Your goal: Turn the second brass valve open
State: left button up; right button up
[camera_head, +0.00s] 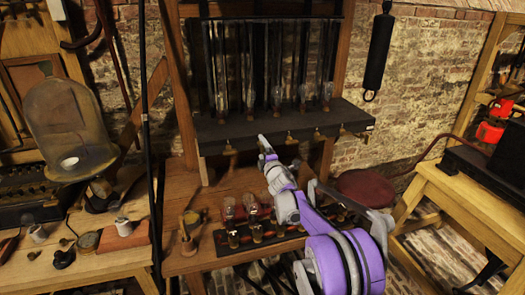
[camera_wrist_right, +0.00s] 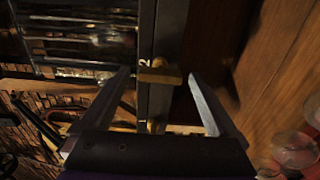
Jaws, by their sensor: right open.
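A row of small brass valves hangs under the front edge of the dark shelf (camera_head: 300,124); the leftmost valve (camera_head: 229,149) and a middle valve (camera_head: 291,139) show in the head view. My right gripper (camera_head: 264,147) reaches up to the shelf edge between them and covers the second valve's place. In the right wrist view my right gripper (camera_wrist_right: 159,74) is open, with one finger on each side of a brass valve (camera_wrist_right: 160,76) beside a white "2". I see no clear contact. Another brass valve (camera_wrist_right: 155,126) sits lower, partly hidden by the gripper body. My left gripper is out of view.
Glass tubes (camera_head: 247,70) stand above the shelf. Small glass jars (camera_head: 251,203) stand on the bench below, near my right arm. A glass dome (camera_head: 65,120) is at the left, a red round seat (camera_head: 364,188) at the right. A black cylinder (camera_head: 379,52) hangs on the wall.

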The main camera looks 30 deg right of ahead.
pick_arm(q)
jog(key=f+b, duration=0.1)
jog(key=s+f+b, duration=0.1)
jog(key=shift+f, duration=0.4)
pick_arm(e)
jog(key=v, duration=1)
jog(key=shift+s, duration=0.4)
